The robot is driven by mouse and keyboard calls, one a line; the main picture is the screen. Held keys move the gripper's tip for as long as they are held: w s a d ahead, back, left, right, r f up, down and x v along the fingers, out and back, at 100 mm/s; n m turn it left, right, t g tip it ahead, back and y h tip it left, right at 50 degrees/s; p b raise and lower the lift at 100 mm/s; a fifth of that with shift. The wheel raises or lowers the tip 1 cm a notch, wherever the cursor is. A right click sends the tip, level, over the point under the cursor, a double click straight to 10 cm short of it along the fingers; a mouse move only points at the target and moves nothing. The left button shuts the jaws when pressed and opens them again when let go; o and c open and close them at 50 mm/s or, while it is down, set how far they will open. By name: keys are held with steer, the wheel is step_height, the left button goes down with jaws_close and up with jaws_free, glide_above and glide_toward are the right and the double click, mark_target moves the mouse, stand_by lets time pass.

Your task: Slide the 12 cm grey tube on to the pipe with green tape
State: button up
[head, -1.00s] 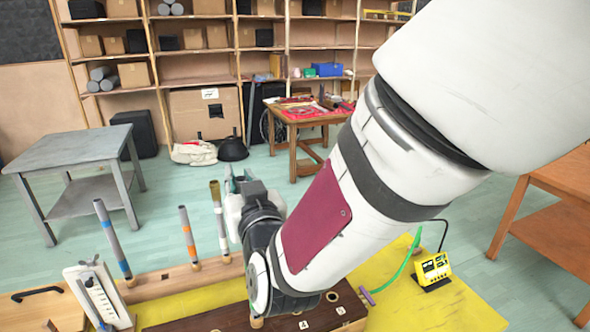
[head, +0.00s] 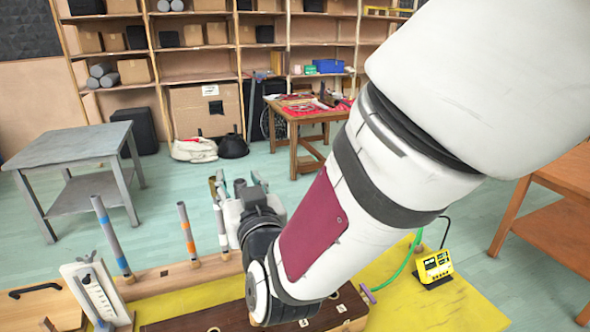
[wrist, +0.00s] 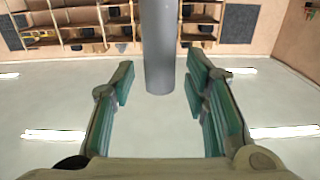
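My gripper (head: 222,185) is at the top of the rightmost of three upright pieces, a banded pipe (head: 222,232), and covers much of its upper part. In the wrist view the fingers (wrist: 160,95) are open, with green pads. The end of a plain grey cylinder (wrist: 160,45) lies between and just beyond the fingertips, with a gap on both sides. I cannot tell whether it is the 12 cm tube. A grey pipe with blue tape (head: 111,236) stands at left, and one with orange tape (head: 187,230) in the middle. I cannot make out green tape.
The upright pieces stand along a wooden rail (head: 165,279) at the back of the yellow-topped table (head: 420,305). A white scale-marked stand (head: 97,292) is at front left. A dark board with holes (head: 215,318) lies in front, partly under my arm. A yellow device (head: 435,266) is at right.

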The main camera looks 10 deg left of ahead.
step_height(320, 180, up, 10)
steer(key=shift+r, duration=0.1)
stand_by(0.6)
